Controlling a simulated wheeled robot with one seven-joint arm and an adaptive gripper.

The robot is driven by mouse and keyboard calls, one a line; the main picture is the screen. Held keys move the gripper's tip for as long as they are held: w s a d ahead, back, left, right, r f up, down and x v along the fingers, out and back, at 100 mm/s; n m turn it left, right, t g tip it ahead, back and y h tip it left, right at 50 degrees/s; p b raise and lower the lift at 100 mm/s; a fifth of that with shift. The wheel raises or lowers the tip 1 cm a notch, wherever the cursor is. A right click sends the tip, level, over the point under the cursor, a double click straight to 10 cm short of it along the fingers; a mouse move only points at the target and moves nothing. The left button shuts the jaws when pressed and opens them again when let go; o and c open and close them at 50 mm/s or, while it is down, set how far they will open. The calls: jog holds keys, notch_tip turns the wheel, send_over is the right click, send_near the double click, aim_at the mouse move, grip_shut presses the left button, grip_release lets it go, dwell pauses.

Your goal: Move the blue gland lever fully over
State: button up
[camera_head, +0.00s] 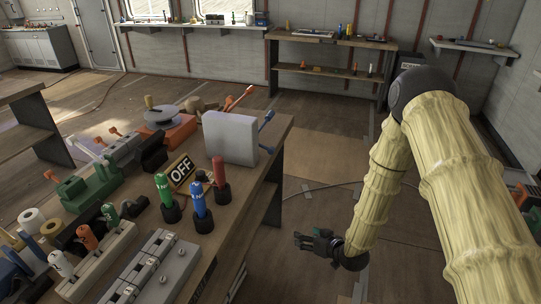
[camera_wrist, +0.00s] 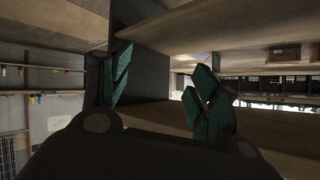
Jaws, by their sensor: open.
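A grey box (camera_head: 230,138) stands at the right end of the workbench. Blue levers stick out on its right side, an upper one (camera_head: 267,119) and a lower one (camera_head: 266,149), and an orange lever (camera_head: 240,98) rises behind it. A separate upright blue handle (camera_head: 198,198) stands in a black base nearer to me, between a green and a red one. I cannot tell which blue part is the gland lever. My gripper (camera_head: 318,243) is open and empty, off the bench to the right, apart from all of these. Its spread fingers show in the wrist view (camera_wrist: 162,88), with no lever there.
The workbench (camera_head: 215,240) is crowded with an OFF sign (camera_head: 180,172), a green vise-like tool (camera_head: 85,188) and racks with coloured handles. Open floor (camera_head: 310,205) lies right of the bench. A shelf unit (camera_head: 330,78) stands at the back wall.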

jog(key=w+a+r+n+t+y+b, duration=0.1)
jog(key=w+a+r+n+t+y, duration=0.15)
jog(key=w+r, duration=0.8)
jog(key=n+y, duration=0.4)
jog(key=y, duration=0.1)
send_near(271, 149)
jog(key=shift+g, duration=0.35)
jog(key=x, duration=0.7)
jog(key=w+f+p+x, duration=0.1)
jog(key=x, duration=0.2)
jog(key=shift+d, duration=0.2)
jog(key=shift+r, duration=0.1)
grip_shut()
